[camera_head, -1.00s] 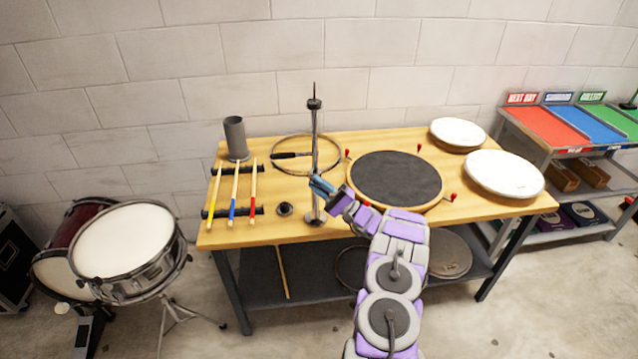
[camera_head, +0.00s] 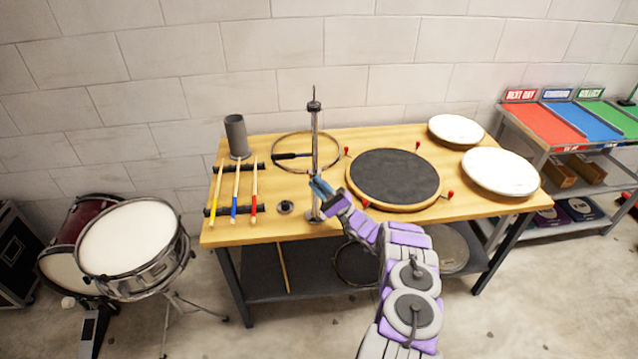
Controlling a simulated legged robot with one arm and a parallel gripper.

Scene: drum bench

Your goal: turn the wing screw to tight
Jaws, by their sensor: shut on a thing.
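A slim upright metal stand (camera_head: 314,135) rises from a round base near the front edge of the wooden bench, left of the round black pad. My gripper (camera_head: 318,186) is at the lower part of this stand, touching or right beside it. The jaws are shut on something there. The wing screw itself is too small and too covered by my gripper to make out, so I cannot tell its angle. A dark clamp-like piece (camera_head: 314,106) sits near the top of the stand.
The bench (camera_head: 330,233) also holds drumsticks on a rack (camera_head: 236,210), a grey cup (camera_head: 237,137), a small dark disc (camera_head: 285,207), a hoop (camera_head: 290,137), the black pad (camera_head: 395,178) and white drumheads (camera_head: 500,173). A snare drum (camera_head: 130,240) stands at the left.

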